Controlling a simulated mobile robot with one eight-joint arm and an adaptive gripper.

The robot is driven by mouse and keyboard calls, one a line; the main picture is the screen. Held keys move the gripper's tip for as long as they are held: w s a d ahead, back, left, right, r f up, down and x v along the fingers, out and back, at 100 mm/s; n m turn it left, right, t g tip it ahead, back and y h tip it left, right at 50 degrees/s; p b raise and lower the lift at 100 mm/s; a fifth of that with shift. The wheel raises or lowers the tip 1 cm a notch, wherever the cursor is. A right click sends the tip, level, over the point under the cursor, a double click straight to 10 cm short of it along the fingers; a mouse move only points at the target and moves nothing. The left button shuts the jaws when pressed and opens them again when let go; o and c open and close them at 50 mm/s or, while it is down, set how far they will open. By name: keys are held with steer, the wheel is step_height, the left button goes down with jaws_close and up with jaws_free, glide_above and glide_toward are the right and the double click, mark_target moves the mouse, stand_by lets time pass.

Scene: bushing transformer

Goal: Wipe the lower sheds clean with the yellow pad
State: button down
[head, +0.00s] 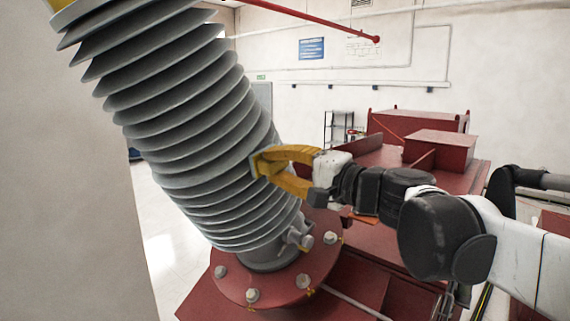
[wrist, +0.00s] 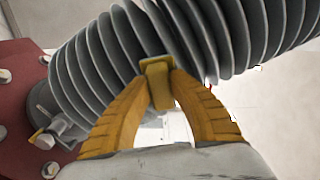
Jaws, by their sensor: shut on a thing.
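The grey ribbed bushing (head: 185,120) leans up to the left from a red flange, with its stacked sheds facing me. My gripper (head: 264,163) has yellow-orange fingers shut on the yellow pad (head: 257,163), at the right side of the lower-middle sheds. In the wrist view the pad (wrist: 158,82) sits between the fingertips, against or very close to the shed edges (wrist: 110,60). I cannot tell whether it touches them. The pad's far face is hidden.
The red bolted flange (head: 240,290) and a small grey valve fitting (head: 300,238) lie below the sheds. Red transformer housings (head: 440,148) stand behind my arm. A beige wall or column (head: 60,180) fills the left. A red pipe (head: 320,20) runs overhead at the back.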

steer(key=shift+p+v, duration=0.35)
steer(key=shift+v, duration=2.45)
steer(key=v, duration=0.3)
